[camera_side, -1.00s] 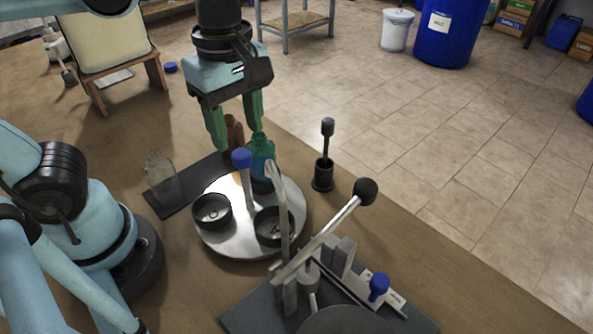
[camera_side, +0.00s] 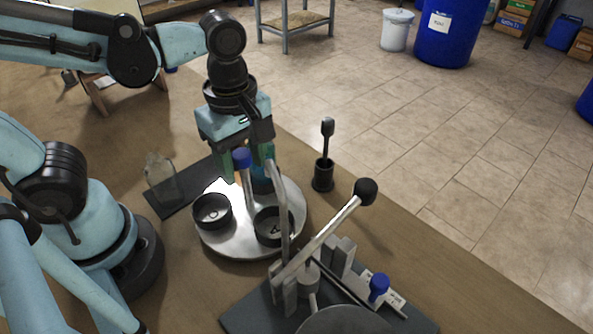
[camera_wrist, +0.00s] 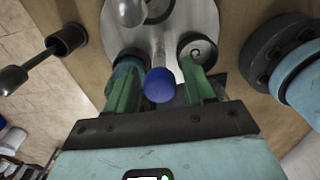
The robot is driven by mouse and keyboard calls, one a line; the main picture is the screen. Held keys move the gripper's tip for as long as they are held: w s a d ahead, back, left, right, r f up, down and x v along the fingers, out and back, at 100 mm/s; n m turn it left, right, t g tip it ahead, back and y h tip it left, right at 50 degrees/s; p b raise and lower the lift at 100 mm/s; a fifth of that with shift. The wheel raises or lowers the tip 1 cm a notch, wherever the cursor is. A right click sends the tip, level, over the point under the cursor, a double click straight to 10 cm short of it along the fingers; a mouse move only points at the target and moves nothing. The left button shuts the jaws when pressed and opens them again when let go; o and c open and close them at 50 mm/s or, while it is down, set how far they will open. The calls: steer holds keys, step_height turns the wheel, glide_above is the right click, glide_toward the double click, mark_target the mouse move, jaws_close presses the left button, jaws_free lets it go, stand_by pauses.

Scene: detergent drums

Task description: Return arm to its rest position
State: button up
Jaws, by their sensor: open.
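My gripper (camera_side: 250,168) is open over the back part of the round metal turntable (camera_side: 236,246). In the wrist view my gripper (camera_wrist: 159,66) has its two green fingers apart, and the blue knob (camera_wrist: 160,85) shows between them. Whether the fingers touch the knob's post cannot be told. A teal item in a dark cup (camera_wrist: 129,62) is beside the left finger in the wrist view. The fingers largely hide it in the side view.
Two black cups (camera_side: 211,211) stand on the turntable's front. A clear bottle (camera_side: 160,178) stands on a dark mat to the left. A lever press with a black ball handle (camera_side: 365,191) is in front right. A black pot with a tool (camera_side: 323,174) stands right.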

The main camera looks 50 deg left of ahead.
steer(key=shift+m, duration=0.5)
